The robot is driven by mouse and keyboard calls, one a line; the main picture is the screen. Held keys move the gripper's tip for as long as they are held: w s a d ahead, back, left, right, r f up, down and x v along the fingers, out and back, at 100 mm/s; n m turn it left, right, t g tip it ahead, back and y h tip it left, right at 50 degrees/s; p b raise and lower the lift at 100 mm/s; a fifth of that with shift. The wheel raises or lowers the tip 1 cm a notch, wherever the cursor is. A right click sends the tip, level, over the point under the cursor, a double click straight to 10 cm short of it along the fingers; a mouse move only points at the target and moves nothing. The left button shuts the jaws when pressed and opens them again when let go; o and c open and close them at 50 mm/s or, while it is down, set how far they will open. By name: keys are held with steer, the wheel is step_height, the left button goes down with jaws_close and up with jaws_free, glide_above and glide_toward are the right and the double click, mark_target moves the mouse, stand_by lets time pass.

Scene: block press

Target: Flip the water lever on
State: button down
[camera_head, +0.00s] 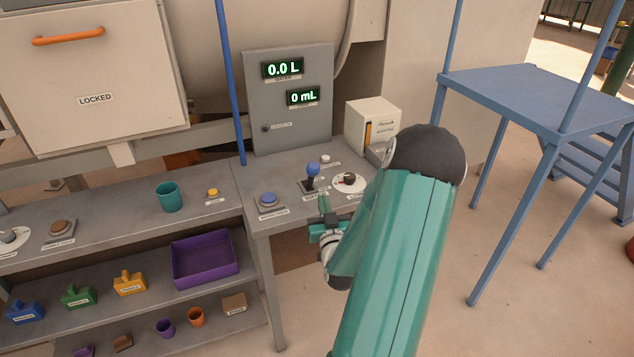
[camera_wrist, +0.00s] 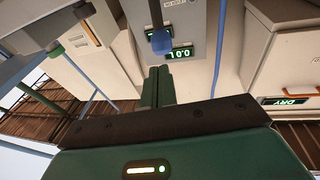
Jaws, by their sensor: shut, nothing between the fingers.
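The water lever (camera_head: 312,172) has a blue knob on a dark stem and base, on the grey counter below the display panel. Its knob (camera_wrist: 161,41) also shows in the wrist view, just beyond my fingertips. My gripper (camera_head: 324,207) is shut and empty, just in front of the lever on the near side. In the wrist view my gripper (camera_wrist: 158,72) has its green fingers together, pointing at the knob. I cannot tell whether they touch it. The panel's upper display (camera_head: 283,68) reads 0.0 L and the lower display (camera_head: 303,97) reads 0 mL.
A blue button (camera_head: 268,200) sits left of the lever and a dial (camera_head: 348,181) sits right of it. A white box (camera_head: 369,126) stands behind. A blue pole (camera_head: 231,80) rises left of the panel.

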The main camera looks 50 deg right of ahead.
mark_target(314, 171)
steer(key=x, duration=0.8)
steer(key=shift+w+d, duration=0.1)
steer(key=shift+w, duration=0.15)
steer(key=shift+w+d+r+g+y, duration=0.35)
steer(key=shift+w+r+g+y, duration=0.15)
steer(key=shift+w+r, duration=0.25)
steer(key=w+d+r+n+g+y, duration=0.1)
steer(key=w+d+g+y, duration=0.3)
steer(key=w, duration=0.4)
steer(key=shift+w+d+r+g, duration=0.35)
steer(key=shift+d+r+g, duration=0.15)
steer(key=shift+d+r, duration=0.25)
steer(key=shift+w+r, duration=0.1)
steer(key=shift+w, duration=0.05)
steer(key=shift+a+r, duration=0.1)
